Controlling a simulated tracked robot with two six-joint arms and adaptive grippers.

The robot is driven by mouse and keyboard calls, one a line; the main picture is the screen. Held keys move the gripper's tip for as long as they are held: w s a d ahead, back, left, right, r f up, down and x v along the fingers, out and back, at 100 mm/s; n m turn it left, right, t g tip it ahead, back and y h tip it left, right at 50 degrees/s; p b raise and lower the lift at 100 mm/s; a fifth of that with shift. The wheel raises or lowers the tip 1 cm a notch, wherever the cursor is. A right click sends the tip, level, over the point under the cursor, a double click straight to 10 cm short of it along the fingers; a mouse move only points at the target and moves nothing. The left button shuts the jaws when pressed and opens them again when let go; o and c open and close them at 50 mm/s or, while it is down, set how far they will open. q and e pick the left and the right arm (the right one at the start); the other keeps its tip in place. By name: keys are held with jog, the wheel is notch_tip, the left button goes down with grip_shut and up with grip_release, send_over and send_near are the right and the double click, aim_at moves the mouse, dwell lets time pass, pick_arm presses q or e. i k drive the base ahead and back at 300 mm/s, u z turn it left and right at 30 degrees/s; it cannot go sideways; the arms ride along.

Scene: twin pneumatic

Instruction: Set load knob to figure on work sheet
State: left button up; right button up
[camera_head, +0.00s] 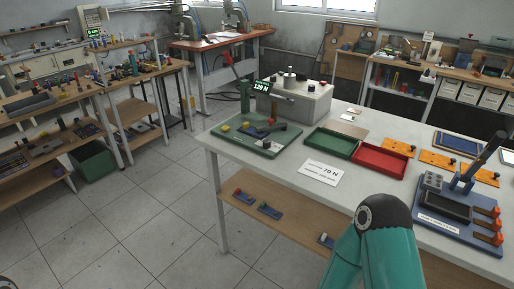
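The white work sheet (321,173) lies flat on the front part of the table and reads 70 N. A grey box (306,104) stands at the back of the table. A small dark display (262,87) at its left reads what looks like 120 N in green. A round light knob (290,80) with a darker top stands on top of the box; I cannot tell for sure that it is the load knob. Neither of my grippers shows.
Green (331,143) and red (380,160) trays and orange plates (436,160) lie to the right. A blue fixture (453,232) stands at the right front. Floor left of the table is clear.

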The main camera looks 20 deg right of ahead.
aim_at(267, 143)
jog(key=z, duration=0.15)
jog(key=i, duration=0.9)
jog(key=u, duration=0.05)
